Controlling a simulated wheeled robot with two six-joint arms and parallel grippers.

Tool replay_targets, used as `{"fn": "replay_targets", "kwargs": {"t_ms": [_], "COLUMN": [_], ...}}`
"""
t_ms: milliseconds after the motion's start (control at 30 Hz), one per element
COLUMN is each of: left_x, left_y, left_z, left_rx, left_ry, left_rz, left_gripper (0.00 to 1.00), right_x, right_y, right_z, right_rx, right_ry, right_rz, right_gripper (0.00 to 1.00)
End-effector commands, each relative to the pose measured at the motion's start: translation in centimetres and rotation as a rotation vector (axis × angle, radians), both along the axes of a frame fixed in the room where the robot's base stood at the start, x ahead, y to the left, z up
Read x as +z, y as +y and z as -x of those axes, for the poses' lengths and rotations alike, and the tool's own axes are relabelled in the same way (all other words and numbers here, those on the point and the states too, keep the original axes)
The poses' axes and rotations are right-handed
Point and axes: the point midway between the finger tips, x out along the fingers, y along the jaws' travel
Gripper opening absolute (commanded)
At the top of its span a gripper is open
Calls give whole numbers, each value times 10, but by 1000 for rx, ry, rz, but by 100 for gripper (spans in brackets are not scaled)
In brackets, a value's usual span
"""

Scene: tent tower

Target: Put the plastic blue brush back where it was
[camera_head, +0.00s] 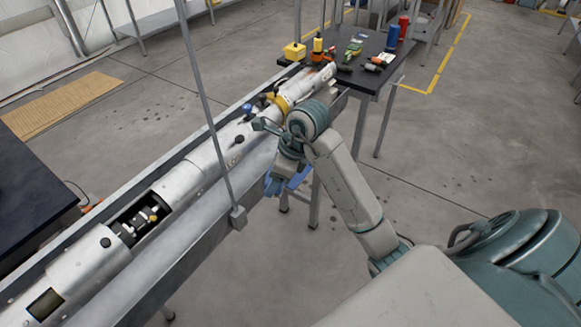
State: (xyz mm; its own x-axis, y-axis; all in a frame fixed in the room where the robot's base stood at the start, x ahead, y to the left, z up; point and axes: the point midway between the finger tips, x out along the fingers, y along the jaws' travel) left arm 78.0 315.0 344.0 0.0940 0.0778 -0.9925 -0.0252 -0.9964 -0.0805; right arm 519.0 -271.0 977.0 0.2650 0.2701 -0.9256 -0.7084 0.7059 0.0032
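My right arm reaches in from the lower right over the long silver tube (195,165). Its teal wrist is bent, and the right gripper (268,127) is small and partly hidden by the wrist, beside the tube near a yellow ring (277,103). A bright blue piece (274,186) shows just below the wrist. I cannot tell whether it is the brush or whether the gripper holds it. A small blue knob-like item (247,107) stands on the tube left of the gripper. My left gripper is not in view.
A thin grey post (205,105) crosses in front of the tube. Floor at right is clear.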

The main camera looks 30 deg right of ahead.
Motion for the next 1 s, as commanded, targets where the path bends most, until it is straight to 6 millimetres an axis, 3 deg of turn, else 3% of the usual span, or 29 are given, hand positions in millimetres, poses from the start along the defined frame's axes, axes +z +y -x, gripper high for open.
{"fn": "replay_targets", "kwargs": {"t_ms": [33,300,567,733,1000], "left_x": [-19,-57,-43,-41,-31], "left_y": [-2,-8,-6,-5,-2], "left_z": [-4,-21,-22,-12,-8], "left_rx": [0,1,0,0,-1], "left_ry": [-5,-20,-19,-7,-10], "left_rz": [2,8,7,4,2], "left_gripper": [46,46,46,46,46], "right_x": [-10,-12,-9,-17,-46], "right_y": [-11,-57,-90,-92,-92], "right_z": [-8,-44,-70,-72,-72], "right_rx": [-3,-4,-1,1,0], "right_ry": [-3,0,2,4,1], "right_rz": [6,2,-2,-2,-1], "right_gripper": [40,40,40,40,40]}}
